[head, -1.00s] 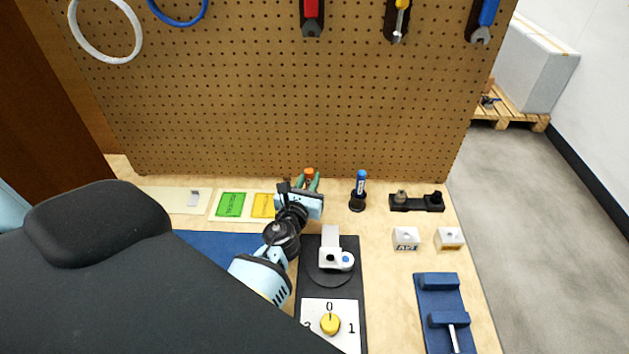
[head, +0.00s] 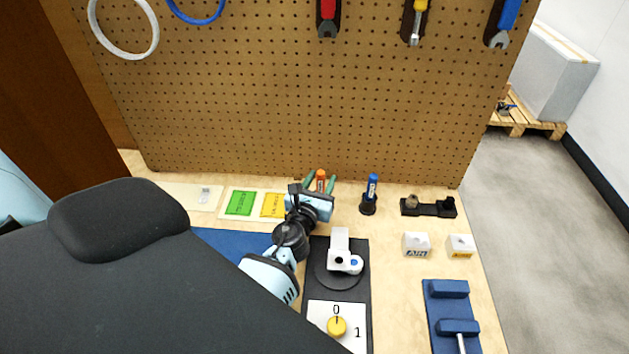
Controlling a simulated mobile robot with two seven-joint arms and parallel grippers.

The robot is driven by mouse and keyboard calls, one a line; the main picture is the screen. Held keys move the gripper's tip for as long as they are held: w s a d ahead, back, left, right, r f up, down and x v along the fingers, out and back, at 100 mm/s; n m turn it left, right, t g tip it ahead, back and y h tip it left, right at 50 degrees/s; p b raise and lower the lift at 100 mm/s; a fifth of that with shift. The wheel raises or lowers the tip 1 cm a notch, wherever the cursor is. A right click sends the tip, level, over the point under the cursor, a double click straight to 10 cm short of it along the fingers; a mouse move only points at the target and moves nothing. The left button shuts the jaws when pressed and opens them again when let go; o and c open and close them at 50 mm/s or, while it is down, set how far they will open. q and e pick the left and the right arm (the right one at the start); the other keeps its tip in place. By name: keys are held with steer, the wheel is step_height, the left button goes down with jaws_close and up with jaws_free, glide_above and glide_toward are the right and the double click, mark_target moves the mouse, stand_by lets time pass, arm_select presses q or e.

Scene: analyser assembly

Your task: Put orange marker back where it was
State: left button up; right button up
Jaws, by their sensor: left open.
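The orange marker (head: 321,175) stands upright at the back of the bench, near the foot of the pegboard. Only its upper part shows; my gripper hides the lower part and whatever it stands in. My left gripper (head: 320,183) is open, with its green fingers on either side of the marker. I cannot tell whether the fingers touch it. A blue marker (head: 372,185) stands in a black round holder (head: 368,206) to the right. My right gripper is not in view.
The pegboard (head: 260,110) rises close behind the marker. Green (head: 240,203) and yellow (head: 272,205) cards lie left of my gripper. A black fixture (head: 429,207), white blocks (head: 416,245) and a blue fixture (head: 449,289) stand right. A dial panel (head: 337,325) lies in front.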

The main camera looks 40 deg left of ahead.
arm_select(q)
steer(key=v, duration=1)
steer(key=shift+s+b, duration=0.3)
steer(key=shift+s+d+r, duration=0.1)
steer(key=shift+s+d, duration=0.15)
steer(key=shift+s, duration=0.4)
